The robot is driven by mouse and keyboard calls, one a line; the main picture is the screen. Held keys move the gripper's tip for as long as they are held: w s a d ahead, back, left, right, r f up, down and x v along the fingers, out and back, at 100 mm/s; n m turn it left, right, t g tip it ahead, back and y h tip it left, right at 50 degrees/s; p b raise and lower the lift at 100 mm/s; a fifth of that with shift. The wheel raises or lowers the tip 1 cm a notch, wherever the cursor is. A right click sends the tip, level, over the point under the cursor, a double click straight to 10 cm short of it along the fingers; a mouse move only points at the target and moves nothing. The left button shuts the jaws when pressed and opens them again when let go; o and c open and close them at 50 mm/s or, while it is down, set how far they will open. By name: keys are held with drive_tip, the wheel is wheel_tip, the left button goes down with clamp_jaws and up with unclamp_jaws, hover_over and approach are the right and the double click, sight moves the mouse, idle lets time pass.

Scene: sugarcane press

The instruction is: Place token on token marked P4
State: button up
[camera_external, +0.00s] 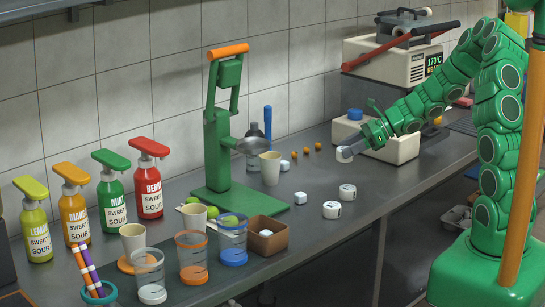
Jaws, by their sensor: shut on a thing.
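My gripper (350,148) is at the end of the green arm, over the back right of the counter. It is shut on a white token (343,155), partly hidden by the fingers. I cannot tell whether the held token touches the counter.
A white machine with a blue cap (380,140) stands behind the gripper. Cups, a brown box (266,236) and sauce bottles (148,180) fill the left. The counter right of the tokens is clear.

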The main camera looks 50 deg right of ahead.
sight(352, 187)
drive_tip(key=shift+s+f, duration=0.3)
drive_tip(key=shift+f, duration=1.05)
drive_tip(key=shift+s+f, duration=0.3)
drive_tip(key=shift+f, duration=1)
drive_tip(key=shift+s+f, duration=0.3)
drive_tip(key=shift+f, duration=1.05)
drive_tip(key=shift+f, duration=0.15)
drive_tip(key=o, duration=1)
